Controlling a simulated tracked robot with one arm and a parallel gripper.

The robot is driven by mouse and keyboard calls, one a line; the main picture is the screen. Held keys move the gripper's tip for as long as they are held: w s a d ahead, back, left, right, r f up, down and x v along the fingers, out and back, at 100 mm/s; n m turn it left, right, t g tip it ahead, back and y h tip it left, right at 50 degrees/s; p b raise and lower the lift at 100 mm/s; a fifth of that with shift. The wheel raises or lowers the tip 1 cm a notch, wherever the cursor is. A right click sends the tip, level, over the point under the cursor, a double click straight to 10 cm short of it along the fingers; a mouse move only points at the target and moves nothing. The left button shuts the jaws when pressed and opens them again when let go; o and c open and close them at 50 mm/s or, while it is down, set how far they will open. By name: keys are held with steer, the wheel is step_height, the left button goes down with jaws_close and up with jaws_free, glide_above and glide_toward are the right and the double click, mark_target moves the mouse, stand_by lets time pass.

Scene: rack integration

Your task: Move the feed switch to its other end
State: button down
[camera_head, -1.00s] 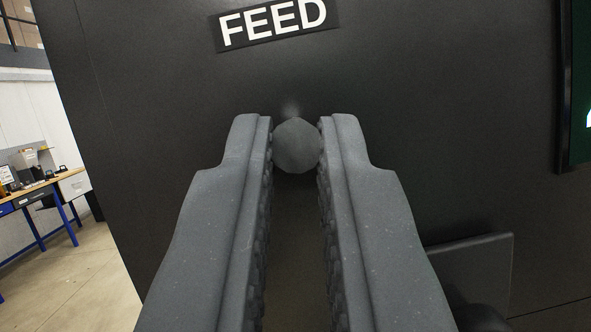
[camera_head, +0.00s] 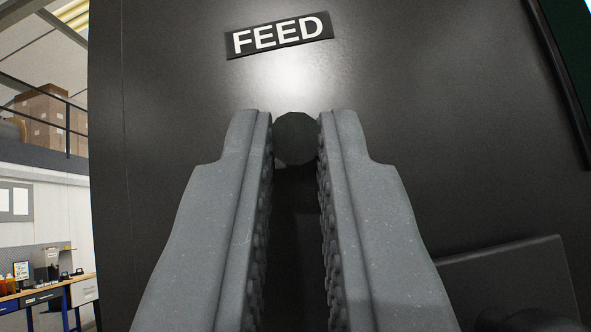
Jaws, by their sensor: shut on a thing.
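The feed switch shows as a dark, faceted round knob (camera_head: 295,138) on the dark panel, below the white-on-black FEED label (camera_head: 279,36). My gripper (camera_head: 295,140) is shut on the knob, with one finger against its left side and one against its right. The fingers hide what lies below the knob, so the rest of the switch and its mount cannot be seen.
The dark panel (camera_head: 430,150) fills most of the view. A flat dark plate (camera_head: 510,275) juts out at the lower right. A dark-framed screen edge (camera_head: 565,75) is at the upper right. A workbench (camera_head: 40,295) and boxes (camera_head: 40,112) stand far off at left.

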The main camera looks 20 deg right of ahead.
stand_by(0.3)
steer(key=c, duration=1.5)
jaws_free()
steer(key=shift+f, duration=0.15)
steer(key=v, duration=1.3)
steer(key=shift+s+a+f, duration=0.1)
steer(key=shift+s+f, duration=0.05)
steer(key=shift+f, duration=0.15)
